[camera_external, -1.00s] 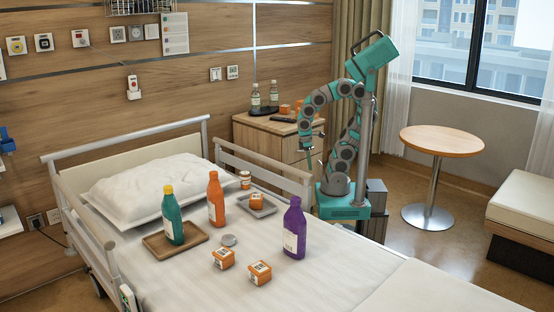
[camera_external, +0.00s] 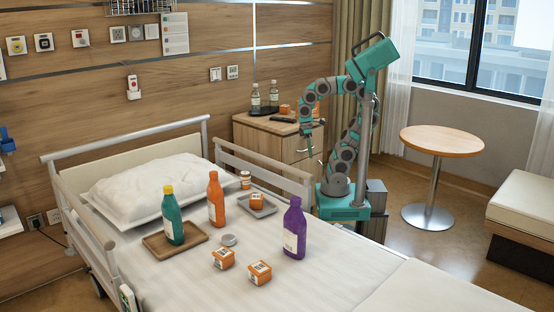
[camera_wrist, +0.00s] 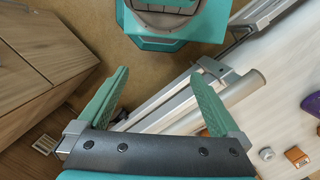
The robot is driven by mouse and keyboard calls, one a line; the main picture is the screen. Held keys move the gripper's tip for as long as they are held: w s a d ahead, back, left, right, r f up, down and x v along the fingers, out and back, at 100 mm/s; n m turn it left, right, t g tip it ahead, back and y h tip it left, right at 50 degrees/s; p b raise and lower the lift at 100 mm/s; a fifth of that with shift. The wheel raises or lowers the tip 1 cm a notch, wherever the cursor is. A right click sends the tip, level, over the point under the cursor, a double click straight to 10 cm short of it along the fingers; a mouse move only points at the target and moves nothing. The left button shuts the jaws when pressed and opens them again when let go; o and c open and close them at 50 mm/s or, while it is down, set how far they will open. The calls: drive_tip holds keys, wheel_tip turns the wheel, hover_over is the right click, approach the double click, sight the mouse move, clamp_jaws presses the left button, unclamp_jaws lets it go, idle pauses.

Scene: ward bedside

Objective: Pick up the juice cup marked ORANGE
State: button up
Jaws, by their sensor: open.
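Small orange juice cups with pale printed lids are in the external view; their print is too small to read, so I cannot tell which is marked ORANGE. One cup (camera_external: 222,260) and another cup (camera_external: 260,274) sit on the bed's near part. A third cup (camera_external: 256,201) is in a grey tray (camera_external: 270,208), and more orange items (camera_external: 285,110) are on the bedside cabinet. My gripper (camera_external: 309,158) is open and empty, beside the bed rail between bed and cabinet. In the wrist view its fingers (camera_wrist: 160,80) are spread above the rail; one orange item (camera_wrist: 296,157) shows at lower right.
The bed rail (camera_external: 262,171) stands between my gripper and the mattress. A purple bottle (camera_external: 294,230), an orange bottle (camera_external: 216,200) and a green bottle (camera_external: 173,218) stand upright on the bed, the green one on a brown tray (camera_external: 160,250). A grey disc (camera_external: 229,240) lies among them.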

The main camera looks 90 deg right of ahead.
drive_tip(key=w+a+r+n+t+y+b, duration=0.2)
drive_tip(key=w+a+r+t+y, duration=0.25)
drive_tip(key=w+a, duration=0.55)
drive_tip(key=w+a+r+n+t+y+b, duration=0.2)
drive_tip(key=w+a+r+n+t+y, duration=0.15)
drive_tip(key=w+a+r, duration=0.45)
drive_tip(key=w+a+r+m+t+b, duration=0.35)
drive_tip(key=w+r+t, duration=0.6)
drive_tip(key=w, duration=0.45)
drive_tip(key=m+g+h+b, duration=0.5)
drive_tip(key=m+h, duration=0.5)
drive_tip(key=h, duration=0.7)
hover_over(248, 173)
drive_tip(key=s+a, duration=0.1)
drive_tip(key=a, duration=0.1)
wheel_tip(248, 173, down, 19)
drive_tip(key=shift+w+d+f, duration=0.25)
drive_tip(key=shift+w+f, duration=0.05)
drive_tip(key=shift+f, duration=2.25)
drive_tip(key=shift+w+d+f, duration=0.2)
drive_tip(key=shift+w+f, duration=0.05)
drive_tip(key=shift+f, duration=2.35)
drive_tip(key=shift+w+d+f, duration=0.25)
drive_tip(key=shift+w+f, duration=0.05)
drive_tip(key=shift+f, duration=2.25)
drive_tip(key=shift+w+d+f+b, duration=0.85)
drive_tip(key=shift+d+f, duration=0.1)
drive_tip(key=shift+f, duration=0.15)
drive_tip(key=shift+x, duration=0.9)
